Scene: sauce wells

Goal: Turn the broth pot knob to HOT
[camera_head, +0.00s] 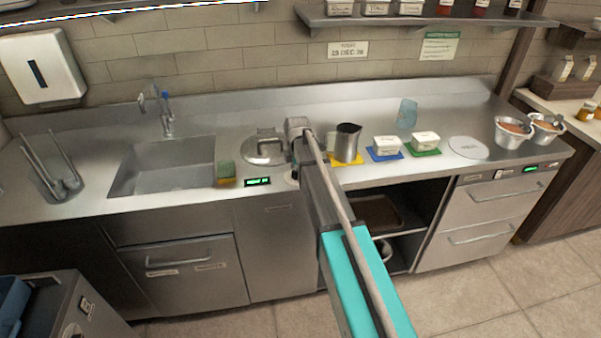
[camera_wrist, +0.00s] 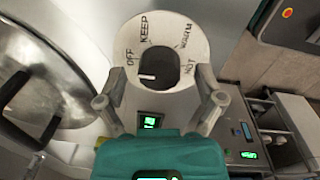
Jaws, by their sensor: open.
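The broth pot (camera_head: 262,150) is sunk in the steel counter, with a lid and handle. Its lid also shows at the left of the wrist view (camera_wrist: 40,85). I cannot tell for sure which word the mark points to. My gripper (camera_wrist: 158,100) is open, its fingers apart on either side of the knob's near side; contact is unclear. In the head view my arm hides the knob.
A sponge (camera_head: 226,173) lies left of the pot, beside the sink (camera_head: 165,165). A metal jug (camera_head: 347,143) and white tubs (camera_head: 387,145) on coloured mats stand to the right. An open shelf bay lies below.

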